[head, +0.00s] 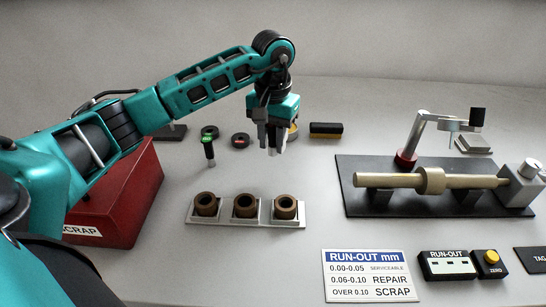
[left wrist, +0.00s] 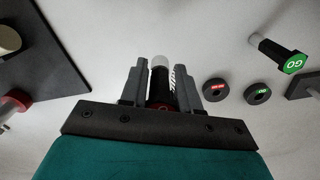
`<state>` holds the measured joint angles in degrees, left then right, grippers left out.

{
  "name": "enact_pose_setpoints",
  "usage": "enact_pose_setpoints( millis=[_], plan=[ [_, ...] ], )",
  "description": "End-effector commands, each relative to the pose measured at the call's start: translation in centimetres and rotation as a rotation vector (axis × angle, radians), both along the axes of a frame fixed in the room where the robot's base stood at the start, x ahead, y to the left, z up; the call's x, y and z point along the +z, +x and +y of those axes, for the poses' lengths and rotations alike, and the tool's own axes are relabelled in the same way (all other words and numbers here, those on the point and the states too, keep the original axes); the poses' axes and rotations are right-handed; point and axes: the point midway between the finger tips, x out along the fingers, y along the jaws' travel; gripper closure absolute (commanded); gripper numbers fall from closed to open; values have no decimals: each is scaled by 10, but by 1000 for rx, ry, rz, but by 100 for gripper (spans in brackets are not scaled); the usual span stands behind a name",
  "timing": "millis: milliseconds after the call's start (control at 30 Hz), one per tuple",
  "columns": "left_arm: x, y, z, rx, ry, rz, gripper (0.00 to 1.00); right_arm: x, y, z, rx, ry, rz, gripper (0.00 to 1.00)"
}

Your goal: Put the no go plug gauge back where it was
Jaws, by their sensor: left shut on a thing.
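My left gripper (head: 271,145) is shut on the no go plug gauge, above the middle of the table. In the left wrist view the gauge (left wrist: 161,84) shows between the fingers (left wrist: 160,88), with a black handle, a pale tip and a bit of red near the palm. In the head view the fingers mostly hide it. The go plug gauge (head: 209,151), with a green GO cap, is left of the gripper; it also shows in the left wrist view (left wrist: 280,54). A red-marked ring (head: 240,140) and a green-marked ring (head: 209,131) lie behind it. My right gripper is not seen.
A tray (head: 247,223) with three brown bushings stands in front of the gripper. The red scrap bin (head: 118,200) is at left, the run-out fixture (head: 433,208) at right. A black and yellow block (head: 326,129) lies behind.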

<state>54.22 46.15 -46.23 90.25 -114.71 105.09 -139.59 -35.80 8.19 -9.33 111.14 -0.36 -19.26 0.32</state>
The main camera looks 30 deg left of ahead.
Motion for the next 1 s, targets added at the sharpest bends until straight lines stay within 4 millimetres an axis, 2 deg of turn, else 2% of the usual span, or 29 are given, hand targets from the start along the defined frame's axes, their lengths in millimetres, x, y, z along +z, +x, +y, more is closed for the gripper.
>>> enact_pose_setpoints(
  millis=[233,467,833,867,1000],
  plan=[
    [-19,0,0,0,-1,0,100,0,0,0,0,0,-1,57],
    [-51,0,0,1,-2,0,100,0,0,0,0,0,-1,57],
    [-57,1,0,0,-1,-3,100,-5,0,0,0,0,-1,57],
    [-57,0,0,0,0,-2,68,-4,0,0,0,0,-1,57],
    [-56,0,0,0,0,-1,55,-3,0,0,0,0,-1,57]
  ],
)
